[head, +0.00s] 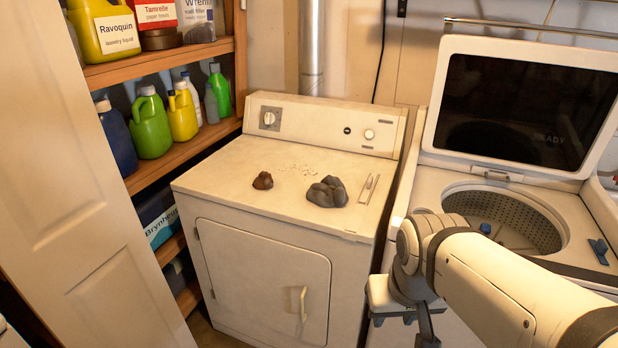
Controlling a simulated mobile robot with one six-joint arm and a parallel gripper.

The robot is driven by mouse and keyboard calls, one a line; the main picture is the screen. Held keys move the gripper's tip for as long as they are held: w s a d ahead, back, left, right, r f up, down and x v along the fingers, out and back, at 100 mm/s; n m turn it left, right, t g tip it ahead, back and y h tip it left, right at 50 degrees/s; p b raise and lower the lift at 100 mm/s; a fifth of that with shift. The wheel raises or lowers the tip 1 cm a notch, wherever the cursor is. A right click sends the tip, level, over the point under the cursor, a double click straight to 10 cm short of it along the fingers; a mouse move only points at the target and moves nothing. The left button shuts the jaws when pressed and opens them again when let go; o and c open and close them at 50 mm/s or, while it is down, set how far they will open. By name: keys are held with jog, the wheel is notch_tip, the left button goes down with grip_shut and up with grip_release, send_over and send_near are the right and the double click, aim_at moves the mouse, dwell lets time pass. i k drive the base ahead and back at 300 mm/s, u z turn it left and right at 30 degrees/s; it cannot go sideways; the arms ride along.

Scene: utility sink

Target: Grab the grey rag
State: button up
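The grey rag (327,192) lies crumpled in a dark heap on the top of the white dryer (225,180), right of its middle. My gripper (403,322) hangs in front of the washer and to the right of the dryer. It points downward, lower in the picture than the rag and apart from it. Its fingers are small, dark and partly cut by the bottom edge, so I cannot tell whether they are open or shut. Nothing is visibly held.
A small brown lump (263,181) lies left of the rag, with pale crumbs behind it. Thin light sticks (369,188) lie just right of the rag. The open washer (570,215) stands to the right. Bottle shelves (175,150) and a white door (75,180) are at left.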

aim_at(330, 192)
jog(key=z, duration=0.15)
jog(key=i, duration=0.9)
jog(key=u, duration=0.05)
